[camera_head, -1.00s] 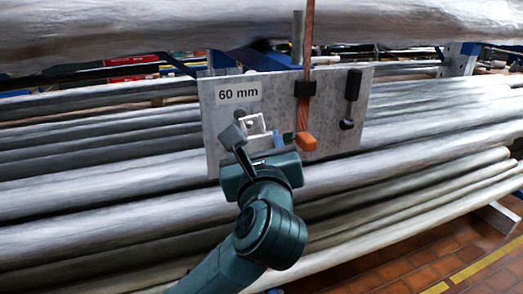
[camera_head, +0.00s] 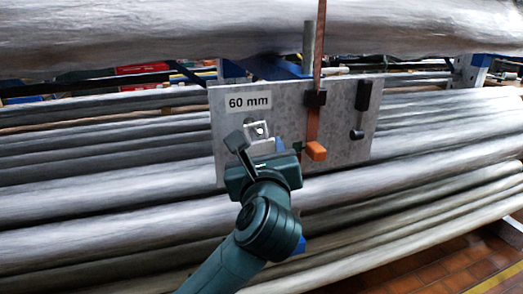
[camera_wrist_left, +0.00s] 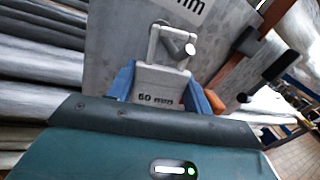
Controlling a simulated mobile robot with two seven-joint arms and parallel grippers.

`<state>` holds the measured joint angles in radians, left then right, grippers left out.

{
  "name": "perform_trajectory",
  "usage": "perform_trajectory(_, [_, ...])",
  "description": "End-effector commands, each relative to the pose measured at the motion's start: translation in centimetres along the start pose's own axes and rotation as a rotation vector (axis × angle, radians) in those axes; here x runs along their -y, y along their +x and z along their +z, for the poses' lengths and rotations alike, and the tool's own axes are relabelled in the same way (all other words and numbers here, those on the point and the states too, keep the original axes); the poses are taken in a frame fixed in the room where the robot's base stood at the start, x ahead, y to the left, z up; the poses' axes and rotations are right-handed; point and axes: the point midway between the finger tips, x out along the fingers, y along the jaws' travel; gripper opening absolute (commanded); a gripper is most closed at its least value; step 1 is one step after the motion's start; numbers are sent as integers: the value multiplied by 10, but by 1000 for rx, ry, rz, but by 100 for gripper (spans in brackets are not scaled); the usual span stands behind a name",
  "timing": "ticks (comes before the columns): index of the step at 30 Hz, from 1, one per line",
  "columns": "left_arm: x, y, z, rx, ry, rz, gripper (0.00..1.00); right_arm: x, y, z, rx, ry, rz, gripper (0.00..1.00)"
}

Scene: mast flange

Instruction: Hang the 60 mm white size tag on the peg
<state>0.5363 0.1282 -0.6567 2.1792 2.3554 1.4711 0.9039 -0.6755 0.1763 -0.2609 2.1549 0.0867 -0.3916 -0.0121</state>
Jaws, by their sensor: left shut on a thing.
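The white size tag (camera_wrist_left: 158,80), marked 60 mm, is upright between the blue fingers of my left gripper (camera_wrist_left: 160,92), which is shut on it. In the head view the tag's open square loop (camera_head: 257,131) shows just above my left gripper (camera_head: 264,153), in front of the grey plate. The grey metal peg (camera_wrist_left: 180,44) shows inside the loop's outline in the left wrist view, its round end overlapping the loop's right bar. I cannot tell for certain whether it passes through. The peg's base is hidden. My right gripper is out of view.
The grey plate (camera_head: 340,140) carries a "60 mm" label (camera_head: 249,102) above the tag. Close to the right, a brown strip with an orange end (camera_head: 316,150) hangs in a black clip. A black handle (camera_head: 362,95) is farther right. Long metal bars (camera_head: 100,180) lie behind and below.

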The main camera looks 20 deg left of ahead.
Motion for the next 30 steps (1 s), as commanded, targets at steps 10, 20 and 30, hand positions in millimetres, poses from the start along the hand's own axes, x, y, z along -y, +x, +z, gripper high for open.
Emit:
perform_trajectory(10, [0, 0, 0, 0, -1, 0, 27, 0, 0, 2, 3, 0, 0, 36])
perform_trajectory(20, [0, 0, 0, 0, -1, 0, 73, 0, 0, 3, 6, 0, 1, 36])
perform_trajectory(30, [0, -2, 0, -1, -1, 0, 75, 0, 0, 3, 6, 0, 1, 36])
